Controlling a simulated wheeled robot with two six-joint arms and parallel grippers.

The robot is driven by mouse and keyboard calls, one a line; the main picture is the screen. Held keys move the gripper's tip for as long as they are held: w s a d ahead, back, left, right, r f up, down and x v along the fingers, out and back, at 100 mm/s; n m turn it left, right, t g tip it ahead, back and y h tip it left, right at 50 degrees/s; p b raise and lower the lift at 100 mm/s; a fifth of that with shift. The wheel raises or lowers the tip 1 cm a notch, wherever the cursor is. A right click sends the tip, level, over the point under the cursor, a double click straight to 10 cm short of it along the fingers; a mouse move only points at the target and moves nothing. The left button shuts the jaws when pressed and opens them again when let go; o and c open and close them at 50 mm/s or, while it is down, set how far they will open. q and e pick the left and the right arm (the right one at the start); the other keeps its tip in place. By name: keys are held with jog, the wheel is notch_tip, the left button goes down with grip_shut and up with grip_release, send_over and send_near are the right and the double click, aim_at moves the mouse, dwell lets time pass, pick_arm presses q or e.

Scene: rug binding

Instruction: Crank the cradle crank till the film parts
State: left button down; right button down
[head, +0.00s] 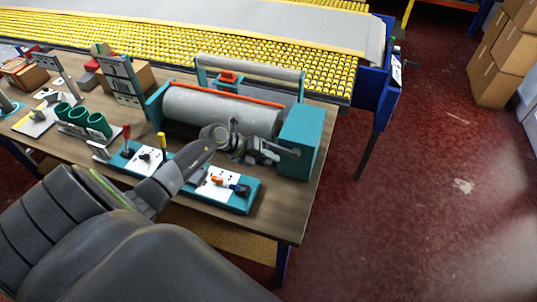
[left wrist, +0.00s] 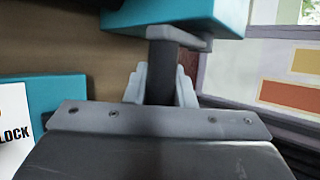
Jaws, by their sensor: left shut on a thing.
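The cradle has teal end blocks (head: 302,140) and bears a thick grey roll (head: 215,108) with an orange-red strip along its top. The cradle crank (head: 283,149) is a grey arm at the front of the right end block. My left gripper (head: 262,151) is at it, shut on its dark handle. In the left wrist view the handle (left wrist: 162,72) stands between my fingertips (left wrist: 160,88), below a grey crank arm (left wrist: 178,40) and a teal block (left wrist: 172,14). I cannot make out a separate film or a parting in it. My right gripper is not in view.
A teal control panel (head: 244,202) with switches lies just below my left wrist. A yellow roller conveyor (head: 130,40) runs behind. Red floor is open at right, with cartons (head: 497,68) beyond.

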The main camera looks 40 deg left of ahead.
pick_arm(q)
jog(key=c, duration=1.6)
grip_release()
jog(key=shift+s+d+f, duration=0.15)
jog(key=shift+d, duration=0.05)
jog(key=shift+o, duration=1.1)
jog(key=shift+d, duration=0.1)
jog(key=shift+o, duration=0.7)
jog(key=shift+d+r, duration=0.15)
jog(key=shift+r, duration=0.1)
jog(key=shift+s+a+r, duration=0.25)
jog(key=shift+a, duration=0.4)
jog(key=b+v, duration=0.3)
jog(key=v, duration=1.3)
jog(key=shift+d+r, duration=0.25)
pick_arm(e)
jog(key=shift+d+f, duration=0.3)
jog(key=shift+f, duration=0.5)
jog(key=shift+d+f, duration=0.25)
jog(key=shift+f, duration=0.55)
pick_arm(q)
jog(key=shift+s, duration=0.1)
